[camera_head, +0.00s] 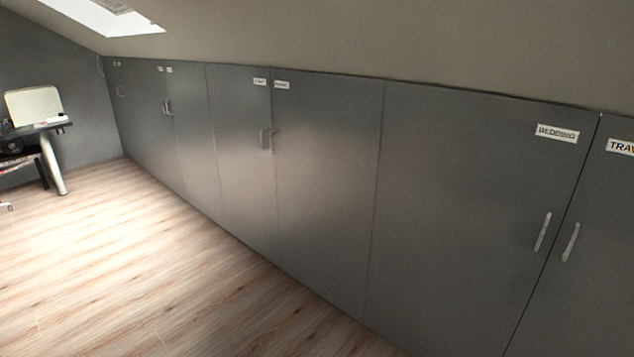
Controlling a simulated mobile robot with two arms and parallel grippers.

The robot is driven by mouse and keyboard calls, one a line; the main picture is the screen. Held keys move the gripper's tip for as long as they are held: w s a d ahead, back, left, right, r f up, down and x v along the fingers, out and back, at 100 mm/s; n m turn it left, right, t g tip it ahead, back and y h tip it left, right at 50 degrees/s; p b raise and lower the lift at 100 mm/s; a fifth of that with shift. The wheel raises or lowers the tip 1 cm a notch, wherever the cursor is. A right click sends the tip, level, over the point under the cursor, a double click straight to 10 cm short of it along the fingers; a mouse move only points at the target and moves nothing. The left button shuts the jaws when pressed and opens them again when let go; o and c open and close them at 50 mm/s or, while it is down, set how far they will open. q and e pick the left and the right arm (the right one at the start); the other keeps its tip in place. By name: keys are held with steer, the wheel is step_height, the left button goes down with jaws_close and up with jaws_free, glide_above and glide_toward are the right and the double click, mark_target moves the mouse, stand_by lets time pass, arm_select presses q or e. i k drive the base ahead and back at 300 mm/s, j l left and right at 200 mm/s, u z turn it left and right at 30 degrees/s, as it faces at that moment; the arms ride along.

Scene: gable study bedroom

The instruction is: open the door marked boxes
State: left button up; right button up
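A row of grey cupboard doors runs along the right wall under the sloped ceiling, and all the doors in view look shut. The nearest full door (460,210) has a label (558,134) reading BEDDING and a silver bar handle (543,232). The door at the right edge (590,270) has a cut-off label (620,147) starting TRAV and its own handle (570,242). Farther doors (238,150) carry small labels (260,82) that I cannot read, so I cannot tell which is marked boxes. Neither of my grippers is in view.
The wooden floor (150,260) is clear along the cupboards. A desk (35,130) with a pale board (34,106) stands at the far left. The sloped ceiling (350,40) comes down low over the doors, with a skylight (105,15) at the upper left.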

mark_target(327, 132)
steer(key=i+j, duration=0.2)
steer(key=i, duration=0.25)
steer(key=i+j+z, duration=0.1)
steer(key=i, duration=0.4)
steer(key=i+j, duration=0.3)
steer(key=i, duration=0.15)
